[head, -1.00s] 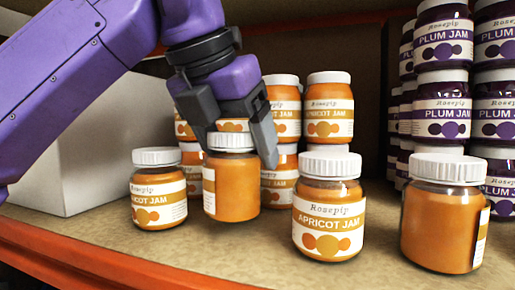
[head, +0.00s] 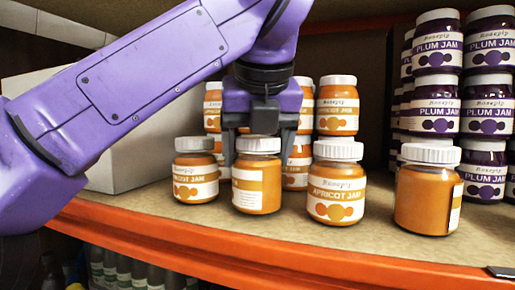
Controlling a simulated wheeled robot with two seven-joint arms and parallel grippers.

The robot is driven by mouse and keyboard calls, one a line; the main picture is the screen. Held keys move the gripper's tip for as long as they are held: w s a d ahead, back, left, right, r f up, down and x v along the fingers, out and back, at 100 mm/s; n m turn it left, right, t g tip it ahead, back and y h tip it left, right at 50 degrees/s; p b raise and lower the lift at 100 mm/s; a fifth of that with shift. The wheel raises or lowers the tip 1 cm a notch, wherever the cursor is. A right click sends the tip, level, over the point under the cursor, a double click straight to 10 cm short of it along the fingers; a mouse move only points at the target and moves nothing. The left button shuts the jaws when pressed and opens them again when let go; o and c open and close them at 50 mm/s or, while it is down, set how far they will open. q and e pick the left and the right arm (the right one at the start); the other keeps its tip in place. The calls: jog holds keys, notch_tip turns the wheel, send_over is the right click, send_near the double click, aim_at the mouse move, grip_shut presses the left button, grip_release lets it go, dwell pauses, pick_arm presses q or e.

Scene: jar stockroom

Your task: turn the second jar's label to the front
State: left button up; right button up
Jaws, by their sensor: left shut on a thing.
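The second jar (head: 257,190) from the left in the front row holds orange jam and has a white lid. Part of its pale label, with small print, shows on its front and left side; no jam name is readable there. My left gripper (head: 257,146) is over this jar, pointing down, shut on it near the lid with a finger at each side. The jar stands upright at shelf level. My right gripper is out of view.
The first jar (head: 195,172) and third jar (head: 336,183) stand close on either side, apricot labels showing. The fourth jar (head: 424,192) has its label edge at right. Stacked apricot jars stand behind; plum jam jars (head: 436,83) at right. An orange shelf edge (head: 300,256) runs in front.

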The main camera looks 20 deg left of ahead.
pick_arm(q)
jog(key=shift+w+f, duration=0.2)
jog(key=shift+w, duration=0.5)
jog(key=shift+s+f, duration=0.1)
jog(key=shift+s, duration=0.35)
jog(key=o, duration=1.6)
jog(key=shift+w+f, duration=0.1)
jog(key=shift+w, duration=0.1)
jog(key=v, duration=0.7)
jog(key=shift+d+f, duration=0.1)
jog(key=shift+d+r, duration=0.1)
jog(key=shift+r, duration=0.2)
jog(key=shift+s, duration=0.1)
